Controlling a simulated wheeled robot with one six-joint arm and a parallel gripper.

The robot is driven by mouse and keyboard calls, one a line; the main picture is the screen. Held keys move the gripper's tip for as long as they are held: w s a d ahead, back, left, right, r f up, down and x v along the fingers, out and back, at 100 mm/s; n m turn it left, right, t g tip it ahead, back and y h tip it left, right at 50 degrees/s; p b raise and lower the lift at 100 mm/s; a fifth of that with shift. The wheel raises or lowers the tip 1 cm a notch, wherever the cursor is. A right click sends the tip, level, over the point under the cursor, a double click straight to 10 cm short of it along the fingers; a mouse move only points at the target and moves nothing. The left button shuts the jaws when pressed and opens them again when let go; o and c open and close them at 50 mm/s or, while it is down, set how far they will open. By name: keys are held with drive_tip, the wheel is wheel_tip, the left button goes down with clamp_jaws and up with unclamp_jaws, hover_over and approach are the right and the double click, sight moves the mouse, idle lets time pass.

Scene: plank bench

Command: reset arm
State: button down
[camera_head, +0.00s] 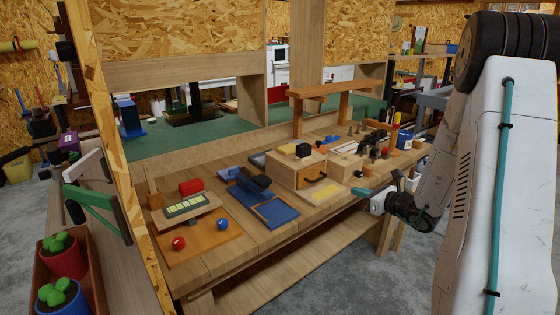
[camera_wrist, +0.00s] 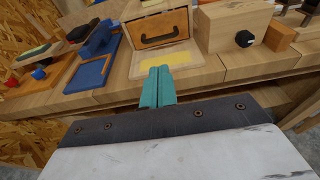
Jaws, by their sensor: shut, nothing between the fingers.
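My gripper (camera_wrist: 157,86) shows in the wrist view as two teal fingers pressed together, shut and empty. It points at the front of the plank bench (camera_head: 235,262), above its front edge. In the head view my gripper (camera_head: 362,192) is near the right part of the bench, in front of a wooden drawer box (camera_head: 292,173). The drawer box also shows in the wrist view (camera_wrist: 157,29), with a dark handle on its orange front. My arm comes in from the right in the head view.
A yellow pad (camera_head: 331,192) lies before the drawer box. Left of it are a blue tray (camera_head: 277,212), a red ball (camera_head: 178,243) and a blue ball (camera_head: 222,224) on an orange board. A wooden arch (camera_head: 335,88) stands behind. Potted plants (camera_head: 62,257) stand far left.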

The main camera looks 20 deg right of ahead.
drive_tip(key=s+a+r+n+g+y, duration=0.3)
drive_tip(key=s+a+n+g, duration=0.35)
drive_tip(key=a+n, duration=0.3)
drive_tip(key=s+a+r+n+g+y, duration=0.3)
drive_tip(key=s+a+n+g, duration=0.3)
drive_tip(key=s+a+n, duration=0.4)
drive_tip(key=s+a+r+n+h, duration=0.3)
drive_tip(key=s+r+n+h, duration=0.2)
drive_tip(key=s+n, duration=0.1)
drive_tip(key=s+a+r+n+g+h, duration=0.1)
drive_tip(key=s+a+r+n+h, duration=0.2)
drive_tip(key=s+r+n+h, duration=0.2)
drive_tip(key=s+n, duration=0.2)
drive_tip(key=s, duration=0.2)
drive_tip(key=shift+a+r, duration=0.15)
drive_tip(key=shift+r, duration=0.1)
drive_tip(key=shift+n, duration=0.25)
